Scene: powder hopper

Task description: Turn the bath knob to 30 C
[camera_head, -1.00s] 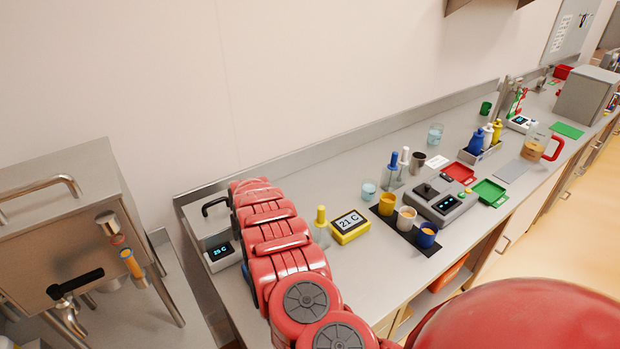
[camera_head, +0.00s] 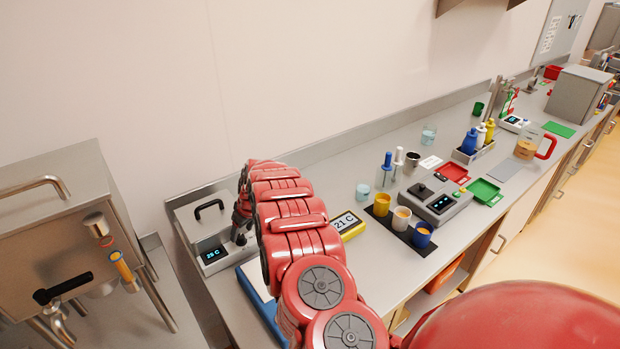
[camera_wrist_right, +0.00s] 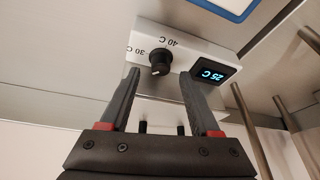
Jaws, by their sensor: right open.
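The bath (camera_head: 185,222) is a grey box with a black lid handle at the back left of the bench. Its white front panel (camera_wrist_right: 195,52) fills the top of the right wrist view, with a lit display (camera_wrist_right: 212,74) reading 25 C. The black bath knob (camera_wrist_right: 159,63) sits beside that display, near the printed labels 30 C and 40 C. My right gripper (camera_wrist_right: 160,76) is open, with one fingertip on each side of the knob and visible gaps. In the head view my right gripper (camera_head: 241,232) is beside the bath, partly hidden. My left gripper is out of view.
A yellow readout (camera_head: 347,225) showing 21 C is partly behind my right arm. Several cups stand on a dark mat (camera_head: 398,232) to the right. A blue-edged board (camera_head: 262,303) lies near the bench's front edge. A steel cabinet (camera_head: 60,215) stands at left.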

